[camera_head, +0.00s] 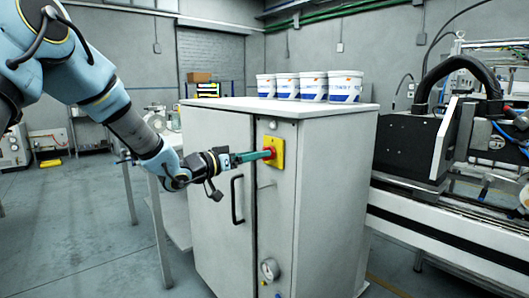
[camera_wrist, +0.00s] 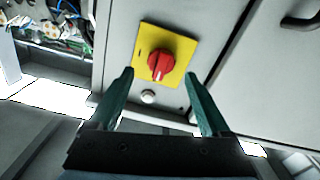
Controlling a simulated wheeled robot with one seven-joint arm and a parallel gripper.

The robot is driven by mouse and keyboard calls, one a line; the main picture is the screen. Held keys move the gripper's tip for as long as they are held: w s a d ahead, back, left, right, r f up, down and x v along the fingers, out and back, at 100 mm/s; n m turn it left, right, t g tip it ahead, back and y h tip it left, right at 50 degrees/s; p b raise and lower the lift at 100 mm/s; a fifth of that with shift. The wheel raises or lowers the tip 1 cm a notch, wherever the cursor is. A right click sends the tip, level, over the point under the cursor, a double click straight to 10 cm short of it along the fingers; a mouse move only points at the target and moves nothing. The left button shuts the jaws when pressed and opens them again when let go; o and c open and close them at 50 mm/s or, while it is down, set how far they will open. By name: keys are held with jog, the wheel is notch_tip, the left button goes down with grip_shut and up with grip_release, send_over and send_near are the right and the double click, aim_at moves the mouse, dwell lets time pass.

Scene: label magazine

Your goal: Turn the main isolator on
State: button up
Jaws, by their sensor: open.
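The main isolator (camera_head: 272,152) is a red rotary knob on a yellow square plate, on the upper front of a grey cabinet (camera_head: 330,200). In the wrist view the red knob (camera_wrist: 161,66) sits on its yellow plate (camera_wrist: 183,48), above and between my fingertips. A pale mark on the knob points down towards the lower edge of the plate. My gripper (camera_head: 262,155) has green fingers and reaches the plate from the left in the head view. In the wrist view my gripper (camera_wrist: 160,82) is open, with a finger on each side of the knob. I cannot tell whether either finger touches it.
Several white tubs (camera_head: 345,87) stand on the cabinet top. A black door handle (camera_head: 237,200) is below my gripper, and a round gauge (camera_head: 270,269) is low on the front. A machine (camera_head: 440,150) stands close on the right.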

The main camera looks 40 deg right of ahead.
jog(key=d, duration=0.3)
jog(key=shift+d, duration=0.35)
jog(key=shift+c, duration=0.3)
grip_shut()
